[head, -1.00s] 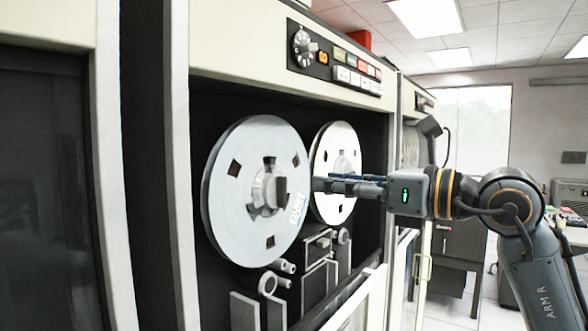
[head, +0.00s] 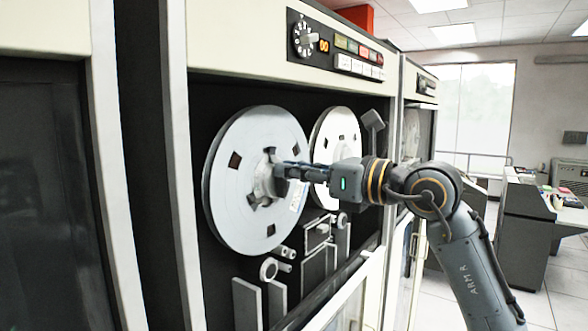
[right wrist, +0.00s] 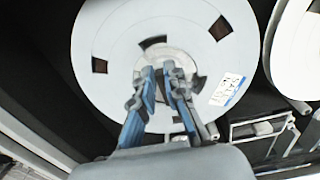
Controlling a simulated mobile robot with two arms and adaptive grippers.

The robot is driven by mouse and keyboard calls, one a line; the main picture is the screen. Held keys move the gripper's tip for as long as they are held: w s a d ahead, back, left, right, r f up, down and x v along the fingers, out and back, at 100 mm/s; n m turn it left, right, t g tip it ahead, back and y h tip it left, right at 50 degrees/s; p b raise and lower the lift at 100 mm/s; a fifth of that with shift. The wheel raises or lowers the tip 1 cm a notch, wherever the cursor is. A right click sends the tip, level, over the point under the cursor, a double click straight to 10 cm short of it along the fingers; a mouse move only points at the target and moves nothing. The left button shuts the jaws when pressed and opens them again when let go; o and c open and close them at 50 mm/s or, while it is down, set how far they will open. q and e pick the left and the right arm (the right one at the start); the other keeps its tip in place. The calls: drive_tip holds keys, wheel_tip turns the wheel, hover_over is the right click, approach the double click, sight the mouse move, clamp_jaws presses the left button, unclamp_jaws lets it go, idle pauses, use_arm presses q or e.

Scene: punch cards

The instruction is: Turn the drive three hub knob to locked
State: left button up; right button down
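The tape drive's left reel (head: 232,185) is a large pale disc with a light hub (head: 262,188) at its centre. My right gripper (head: 282,172) reaches in from the right, its fingertips at that hub. In the right wrist view the two blue-and-grey fingers of the right gripper (right wrist: 158,75) stand a little apart in front of the hub (right wrist: 182,62). They largely hide the hub knob, so I cannot tell its angle or whether they grip it. No drive number is readable. My left gripper is not in view.
A second reel (head: 322,150) stands close on the right, partly behind my gripper. Tape guides (head: 270,270) project below the reels. A control panel (head: 335,47) with a dial and buttons is above. Another cabinet (head: 418,100) stands beyond, with open floor at right.

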idle(0.4)
drive_tip(key=shift+w+d+f+m+b, duration=0.25)
drive_tip(key=shift+w+f+m+b, duration=0.25)
drive_tip(key=shift+m, duration=2.5)
drive_tip(key=shift+w+d+f+m+b, duration=0.15)
drive_tip(key=shift+d+f+m+b, duration=0.3)
drive_tip(key=shift+m, duration=2.55)
drive_tip(key=shift+w+d+f+m+b, duration=0.1)
drive_tip(key=shift+w+f+m+b, duration=0.4)
drive_tip(key=shift+m, duration=2.5)
drive_tip(key=shift+s+r, duration=0.1)
drive_tip(key=shift+r, duration=0.2)
drive_tip(key=c, duration=1.4)
unclamp_jaws()
drive_tip(key=shift+f, duration=0.1)
drive_tip(key=v, duration=1.2)
